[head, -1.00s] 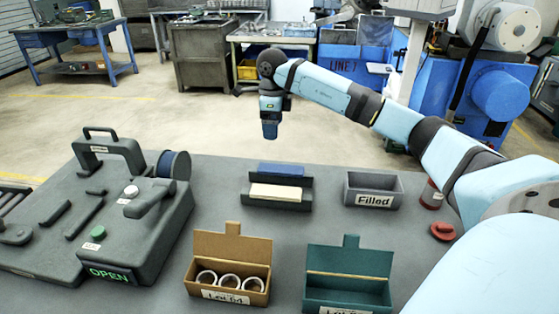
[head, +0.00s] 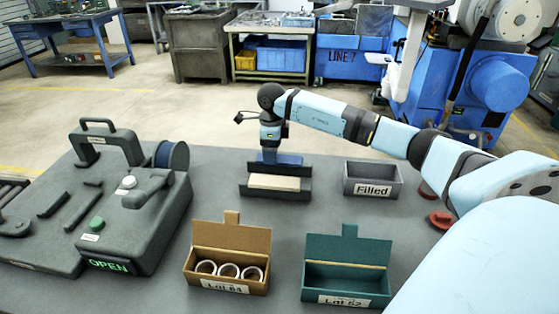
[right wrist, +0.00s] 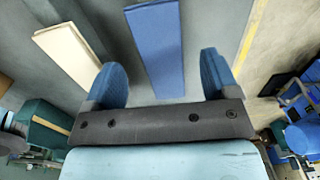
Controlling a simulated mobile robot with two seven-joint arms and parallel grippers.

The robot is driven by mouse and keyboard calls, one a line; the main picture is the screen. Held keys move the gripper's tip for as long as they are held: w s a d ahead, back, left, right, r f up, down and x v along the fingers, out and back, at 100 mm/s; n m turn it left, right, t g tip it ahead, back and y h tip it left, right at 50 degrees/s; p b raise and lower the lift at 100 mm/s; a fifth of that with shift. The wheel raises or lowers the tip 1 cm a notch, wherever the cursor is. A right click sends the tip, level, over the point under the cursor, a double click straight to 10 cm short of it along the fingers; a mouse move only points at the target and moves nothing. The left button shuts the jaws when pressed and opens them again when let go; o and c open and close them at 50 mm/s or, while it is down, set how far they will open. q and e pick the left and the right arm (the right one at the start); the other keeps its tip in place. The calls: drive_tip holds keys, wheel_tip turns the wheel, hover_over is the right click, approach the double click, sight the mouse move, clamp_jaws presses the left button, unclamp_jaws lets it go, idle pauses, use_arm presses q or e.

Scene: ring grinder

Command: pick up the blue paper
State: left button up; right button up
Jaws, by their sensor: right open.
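The blue paper (head: 291,159) lies in the rear slot of a dark two-slot holder (head: 274,194), behind a cream strip (head: 274,182). My right gripper (head: 268,157) points down over the blue paper and hides part of it. In the right wrist view the right gripper (right wrist: 160,78) is open and empty, with its two blue fingers spread. The blue paper (right wrist: 157,45) shows as a long flat strip between the finger lines. The cream strip (right wrist: 67,57) lies left of the left finger. I cannot tell how high the fingertips are above the paper. My left gripper is not in view.
A grey "Filled" bin (head: 372,180) stands right of the holder. A brown box (head: 228,268) with white rings and a teal box (head: 346,280) stand in front. A dark machine (head: 130,210) with an OPEN display is at left. Red items (head: 440,219) lie at right.

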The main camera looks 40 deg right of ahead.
wheel_tip(320, 180, down, 2)
drive_tip(key=shift+f, duration=0.15)
drive_tip(key=c, duration=1)
